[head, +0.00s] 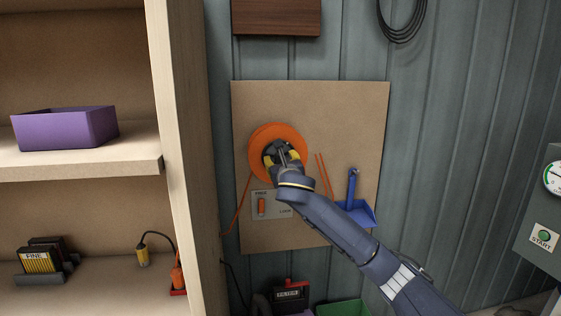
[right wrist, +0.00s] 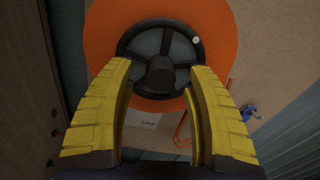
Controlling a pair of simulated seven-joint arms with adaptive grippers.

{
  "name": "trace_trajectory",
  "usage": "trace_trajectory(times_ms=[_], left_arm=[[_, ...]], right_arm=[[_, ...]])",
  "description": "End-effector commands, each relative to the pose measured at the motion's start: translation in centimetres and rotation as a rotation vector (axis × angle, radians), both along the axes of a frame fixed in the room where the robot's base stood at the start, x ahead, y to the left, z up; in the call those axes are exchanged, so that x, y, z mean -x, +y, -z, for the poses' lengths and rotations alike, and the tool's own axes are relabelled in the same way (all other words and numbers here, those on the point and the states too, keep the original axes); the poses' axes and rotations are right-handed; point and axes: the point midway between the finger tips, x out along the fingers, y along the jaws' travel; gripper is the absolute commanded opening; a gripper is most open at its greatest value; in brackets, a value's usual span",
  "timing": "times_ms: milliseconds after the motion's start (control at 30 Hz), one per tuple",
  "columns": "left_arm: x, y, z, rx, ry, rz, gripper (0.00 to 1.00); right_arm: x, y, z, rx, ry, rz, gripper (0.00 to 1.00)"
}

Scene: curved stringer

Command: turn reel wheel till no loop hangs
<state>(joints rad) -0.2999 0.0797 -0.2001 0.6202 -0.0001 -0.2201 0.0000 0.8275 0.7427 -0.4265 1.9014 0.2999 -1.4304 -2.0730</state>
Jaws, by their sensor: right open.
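The orange reel (head: 262,136) is mounted on a tan board. In the right wrist view its dark spoked wheel (right wrist: 160,66) has a central hub and a small pale knob (right wrist: 195,40) at the upper right. Orange cord (head: 322,175) hangs in a narrow loop right of the reel; it also shows in the right wrist view (right wrist: 182,130). Another orange strand (head: 240,205) runs down left. My right gripper (head: 280,154) is in front of the wheel, its yellow fingers (right wrist: 160,75) apart with nothing between them; contact cannot be told. My left gripper is not in view.
Below the reel is a plate with an orange lever (head: 261,207) and a LOCK label. A blue dustpan (head: 357,210) hangs right of the loop. A wooden shelf (head: 185,150) stands left, and a gauge box with a START button (head: 544,236) is far right.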

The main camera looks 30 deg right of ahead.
Motion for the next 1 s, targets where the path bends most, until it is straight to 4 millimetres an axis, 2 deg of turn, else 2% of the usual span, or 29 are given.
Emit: trace_trajectory(times_ms=[500, 900, 967, 1000], left_arm=[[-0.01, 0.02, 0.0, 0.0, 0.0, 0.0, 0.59], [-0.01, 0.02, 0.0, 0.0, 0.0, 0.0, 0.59], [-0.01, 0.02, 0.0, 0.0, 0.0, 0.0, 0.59], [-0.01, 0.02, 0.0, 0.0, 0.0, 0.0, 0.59]], right_arm=[[-0.64, -0.3, 0.02, 0.001, 0.0, 0.001, 0.54], [-0.63, -0.31, 0.01, 0.001, 0.0, 0.001, 0.07], [-0.63, -0.31, 0.02, 0.001, 0.0, 0.001, 0.0], [-0.63, -0.31, 0.02, 0.001, 0.0, 0.001, 0.0]])
